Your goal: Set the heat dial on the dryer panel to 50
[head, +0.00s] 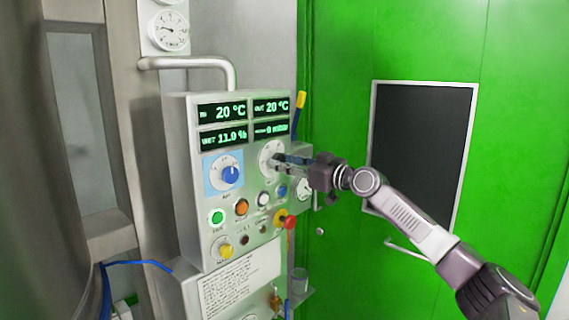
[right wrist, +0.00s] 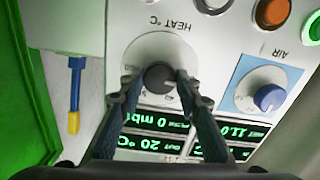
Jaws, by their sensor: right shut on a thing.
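The dryer panel (head: 187,185) is a light grey box with green displays, dials and buttons. Its heat dial is a dark knob (right wrist: 158,78) on a white round scale (head: 268,150), labelled HEAT °C, which appears upside down in the right wrist view (right wrist: 150,48). My right gripper (head: 276,159) reaches in from the right, its fingers shut on the dark knob, one fingertip on each side. The fingers hide part of the scale, and I cannot read the knob's setting. The displays (head: 222,112) include two readings of 20 °C. My left gripper is not in view.
A blue air dial (head: 230,174) sits left of the heat dial. Below are several coloured buttons, a red knob (head: 290,222) and a yellow knob (head: 222,248). A yellow-and-blue handled thing (head: 299,106) is at the panel's right side. A green door (head: 340,60) stands behind.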

